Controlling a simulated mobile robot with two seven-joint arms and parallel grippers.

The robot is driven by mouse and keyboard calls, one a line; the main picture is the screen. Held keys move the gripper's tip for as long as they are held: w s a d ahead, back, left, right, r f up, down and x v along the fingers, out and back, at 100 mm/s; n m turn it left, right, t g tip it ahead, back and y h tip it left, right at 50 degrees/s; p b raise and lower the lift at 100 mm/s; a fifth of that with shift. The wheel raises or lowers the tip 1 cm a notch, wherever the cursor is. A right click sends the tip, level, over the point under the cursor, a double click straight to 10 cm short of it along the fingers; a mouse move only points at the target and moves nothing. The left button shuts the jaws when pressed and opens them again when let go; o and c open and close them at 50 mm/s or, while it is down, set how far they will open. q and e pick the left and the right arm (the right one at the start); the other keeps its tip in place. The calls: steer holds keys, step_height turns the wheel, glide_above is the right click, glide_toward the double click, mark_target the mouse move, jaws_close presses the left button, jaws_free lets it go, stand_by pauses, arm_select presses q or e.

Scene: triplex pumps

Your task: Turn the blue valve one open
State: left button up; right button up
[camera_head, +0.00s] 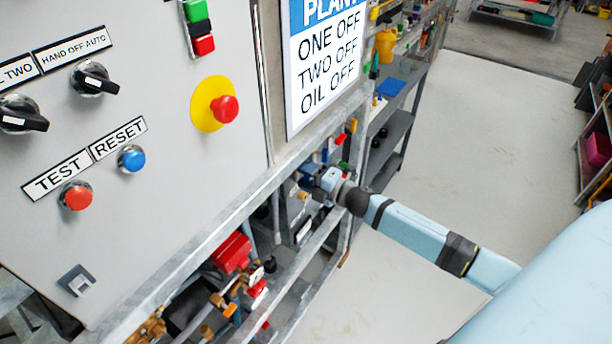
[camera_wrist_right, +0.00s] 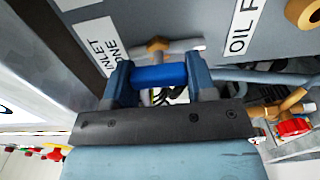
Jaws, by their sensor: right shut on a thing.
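In the right wrist view, the blue valve handle (camera_wrist_right: 160,76) lies crosswise between the two fingers of my right gripper (camera_wrist_right: 158,82). The fingers touch its two ends and are shut on it. A brass fitting and pipe show just behind the handle, below a label that reads INLET ONE (camera_wrist_right: 106,58). In the head view, my right arm reaches in from the right, and my right gripper (camera_head: 322,180) is at the pipework under the sign board; the handle itself is hard to make out there. My left gripper is not in view.
A control panel (camera_head: 170,200) with knobs and buttons fills the left of the head view. A metal frame rail (camera_head: 215,235) runs below it. A red valve handle (camera_wrist_right: 294,127) is right of my gripper in the wrist view. The floor (camera_head: 500,120) at right is clear.

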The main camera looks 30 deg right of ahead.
steer(key=o, duration=0.9)
steer(key=shift+b+v, duration=0.65)
steer(key=shift+v, duration=6.3)
steer(key=shift+a, duration=0.1)
steer(key=shift+s, duration=0.1)
